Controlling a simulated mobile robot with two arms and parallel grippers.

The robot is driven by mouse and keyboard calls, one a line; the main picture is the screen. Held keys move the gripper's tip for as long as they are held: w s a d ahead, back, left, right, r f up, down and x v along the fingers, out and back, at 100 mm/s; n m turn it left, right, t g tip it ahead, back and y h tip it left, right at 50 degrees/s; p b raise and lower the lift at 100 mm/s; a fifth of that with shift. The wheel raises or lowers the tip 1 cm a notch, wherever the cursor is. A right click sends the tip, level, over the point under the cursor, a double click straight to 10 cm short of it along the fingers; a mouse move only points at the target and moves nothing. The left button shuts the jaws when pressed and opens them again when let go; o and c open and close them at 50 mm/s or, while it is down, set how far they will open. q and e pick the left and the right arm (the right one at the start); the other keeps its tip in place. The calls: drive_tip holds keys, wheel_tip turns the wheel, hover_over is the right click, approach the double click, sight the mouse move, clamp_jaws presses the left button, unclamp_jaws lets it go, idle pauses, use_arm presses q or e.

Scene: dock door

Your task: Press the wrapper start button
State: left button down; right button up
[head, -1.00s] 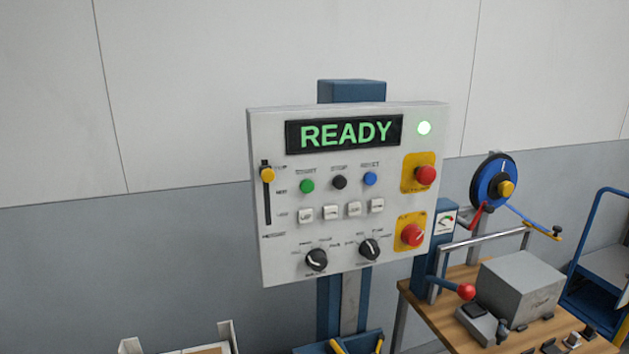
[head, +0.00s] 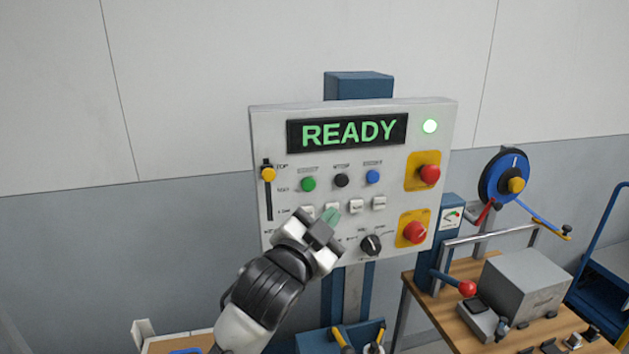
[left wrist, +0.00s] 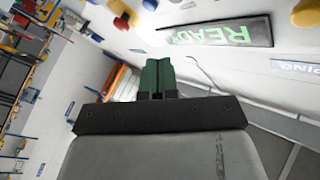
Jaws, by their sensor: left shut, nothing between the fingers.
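The green start button (head: 308,184) is on the white control panel (head: 262,130), left of a black stop button (head: 341,180) and a blue button (head: 373,177). The left knob is hidden behind my gripper. My right gripper is not in view.
Two red knobs on yellow plates (head: 414,233) sit at the panel's right side, with a black dial (head: 371,244) lower down. A yellow slider (head: 268,174) is at the left. A workbench (head: 425,288) with a grey box (head: 525,285) stands to the right.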

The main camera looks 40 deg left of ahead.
sight(309, 184)
use_arm(q)
drive_tip(key=shift+s+r, duration=0.2)
drive_tip(key=shift+r, duration=0.15)
drive_tip(key=shift+w, duration=0.1)
drive_tip(key=shift+w+a+b, duration=0.2)
drive_tip(key=shift+w+a, duration=1.2)
drive_tip(key=shift+a, duration=0.3)
drive_tip(key=shift+w+a+b, duration=0.2)
drive_tip(key=shift+w+a, duration=1.2)
drive_tip(key=shift+a, duration=0.25)
drive_tip(key=shift+w+a, duration=0.25)
drive_tip(key=shift+a, duration=0.05)
